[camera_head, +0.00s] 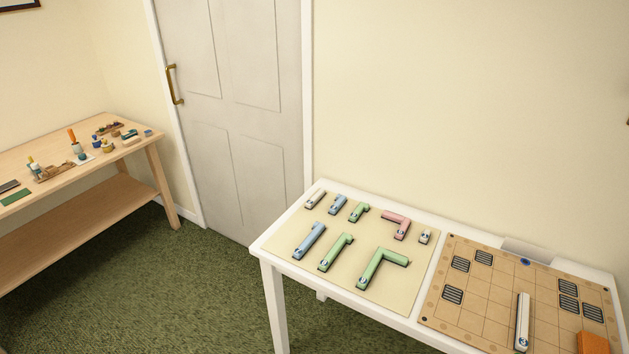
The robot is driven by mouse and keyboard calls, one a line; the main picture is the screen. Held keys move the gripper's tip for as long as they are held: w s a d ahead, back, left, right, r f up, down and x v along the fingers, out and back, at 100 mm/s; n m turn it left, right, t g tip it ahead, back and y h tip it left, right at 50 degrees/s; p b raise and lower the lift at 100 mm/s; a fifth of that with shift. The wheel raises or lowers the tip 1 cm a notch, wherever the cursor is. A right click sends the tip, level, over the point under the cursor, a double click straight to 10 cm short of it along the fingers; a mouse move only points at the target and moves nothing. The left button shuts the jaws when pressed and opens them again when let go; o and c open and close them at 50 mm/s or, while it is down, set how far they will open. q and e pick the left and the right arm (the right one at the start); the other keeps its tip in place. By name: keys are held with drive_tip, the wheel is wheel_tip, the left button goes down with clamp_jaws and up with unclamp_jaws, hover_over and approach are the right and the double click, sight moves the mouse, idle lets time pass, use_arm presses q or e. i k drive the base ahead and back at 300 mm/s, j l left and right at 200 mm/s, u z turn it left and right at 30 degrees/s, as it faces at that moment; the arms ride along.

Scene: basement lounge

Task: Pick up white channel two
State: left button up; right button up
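Several channel pieces lie on a cream mat (349,262) on the left part of a white table. A short white channel (315,199) lies at the mat's far left corner. A very small white piece (425,236) lies near the mat's right edge. A long white channel (522,322) lies on the tan grid board (483,306) to the right. I cannot read which one is number two. Neither of my grippers is in view.
Blue (310,241), green (383,268) and pink (397,224) channels share the mat. Dark grilles (453,294) and an orange block (592,343) are on the board. A wooden bench (85,162) with small items stands left, by a closed door (238,120). Green carpet lies between.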

sight(320, 194)
drive_tip(key=i, duration=0.1)
drive_tip(key=z, duration=1.5)
drive_tip(key=u, duration=1.5)
drive_tip(key=i+j+z, duration=0.5)
